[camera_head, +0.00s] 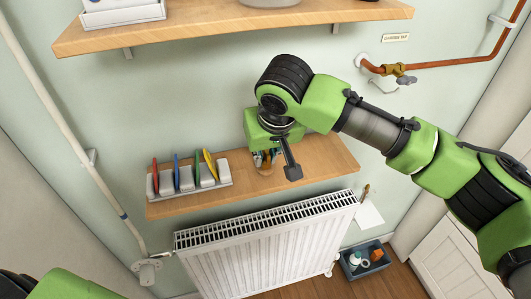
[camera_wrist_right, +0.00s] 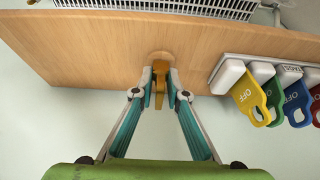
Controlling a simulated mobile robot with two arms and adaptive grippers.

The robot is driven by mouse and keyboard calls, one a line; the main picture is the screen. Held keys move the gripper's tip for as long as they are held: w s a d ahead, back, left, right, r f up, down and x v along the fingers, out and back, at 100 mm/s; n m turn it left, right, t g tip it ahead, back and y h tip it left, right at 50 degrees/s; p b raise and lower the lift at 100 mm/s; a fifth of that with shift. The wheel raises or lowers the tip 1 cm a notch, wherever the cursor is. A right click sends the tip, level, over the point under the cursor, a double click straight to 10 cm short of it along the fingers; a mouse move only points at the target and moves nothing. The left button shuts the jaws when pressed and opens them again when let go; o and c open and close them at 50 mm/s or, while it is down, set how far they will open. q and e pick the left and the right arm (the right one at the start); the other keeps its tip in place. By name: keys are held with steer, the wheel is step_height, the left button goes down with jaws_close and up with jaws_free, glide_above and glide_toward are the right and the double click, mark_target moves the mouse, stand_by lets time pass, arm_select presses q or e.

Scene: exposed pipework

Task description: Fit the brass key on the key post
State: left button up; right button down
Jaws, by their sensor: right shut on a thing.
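My right gripper (camera_head: 267,156) is low over the right part of the wooden shelf. In the right wrist view its fingers (camera_wrist_right: 160,82) are closed on the brass key (camera_wrist_right: 159,78), a small golden piece. A round tan patch (camera_wrist_right: 161,56) shows on the shelf just behind the key; I cannot tell whether they touch. In the head view the key is mostly hidden by the gripper. I cannot clearly identify the key post. My left gripper is out of view.
A white rack (camera_head: 190,184) with several coloured OFF tags stands left on the shelf (camera_head: 325,157). Below is a white radiator (camera_head: 265,250). A brass tap (camera_head: 398,70) on a copper pipe is at upper right. A blue bin (camera_head: 365,260) is on the floor.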

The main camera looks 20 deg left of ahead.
steer(key=c, duration=1.9)
jaws_free()
steer(key=shift+s+r, duration=0.1)
steer(key=shift+r, duration=0.25)
steer(key=v, duration=1.1)
steer(key=shift+s+d+r, duration=0.1)
steer(key=shift+s+d, duration=0.05)
